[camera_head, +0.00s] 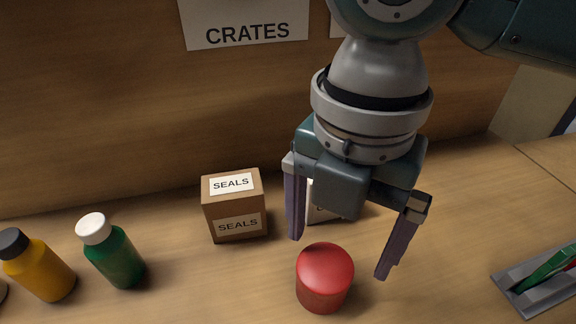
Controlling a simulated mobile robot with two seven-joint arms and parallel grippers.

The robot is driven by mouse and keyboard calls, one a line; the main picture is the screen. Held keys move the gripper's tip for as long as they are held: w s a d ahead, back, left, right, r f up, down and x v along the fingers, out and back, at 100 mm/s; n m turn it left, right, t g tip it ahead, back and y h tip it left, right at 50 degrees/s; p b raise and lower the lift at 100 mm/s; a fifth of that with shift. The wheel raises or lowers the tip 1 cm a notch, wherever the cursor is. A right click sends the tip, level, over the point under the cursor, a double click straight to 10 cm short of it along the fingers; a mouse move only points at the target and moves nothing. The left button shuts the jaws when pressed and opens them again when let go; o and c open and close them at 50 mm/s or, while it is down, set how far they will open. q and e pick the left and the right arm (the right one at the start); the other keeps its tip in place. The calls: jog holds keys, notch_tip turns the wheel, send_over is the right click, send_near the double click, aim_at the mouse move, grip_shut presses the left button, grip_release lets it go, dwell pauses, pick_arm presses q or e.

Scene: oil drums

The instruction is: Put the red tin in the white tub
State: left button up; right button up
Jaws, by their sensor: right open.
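The red tin (324,278) stands upright on the wooden surface at the lower middle of the head view. My right gripper (340,258) comes down from above with its two fingers spread apart, one to the left and one to the right of the tin's top. Nothing is held between the fingers, and I cannot tell how far their tips are above or behind the tin. The white tub is not in view. My left gripper is not in view.
A brown box marked SEALS (235,206) stands left of the gripper; another box (318,212) is partly hidden behind it. Green (115,258) and yellow (42,272) bottles stand at left. A grey tray (508,282) lies at right. A wooden wall with a CRATES sign (247,32) rises behind.

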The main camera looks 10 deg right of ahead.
aim_at(325, 266)
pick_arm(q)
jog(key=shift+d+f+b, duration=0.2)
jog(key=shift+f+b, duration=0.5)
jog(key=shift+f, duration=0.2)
pick_arm(e)
jog(key=f, duration=0.4)
jog(key=a+f, duration=0.1)
jog(key=f, duration=0.2)
jog(key=shift+c, duration=0.4)
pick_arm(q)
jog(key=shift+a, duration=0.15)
pick_arm(e)
jog(key=c, duration=0.6)
jog(key=shift+r, duration=0.15)
jog(key=c, duration=0.9)
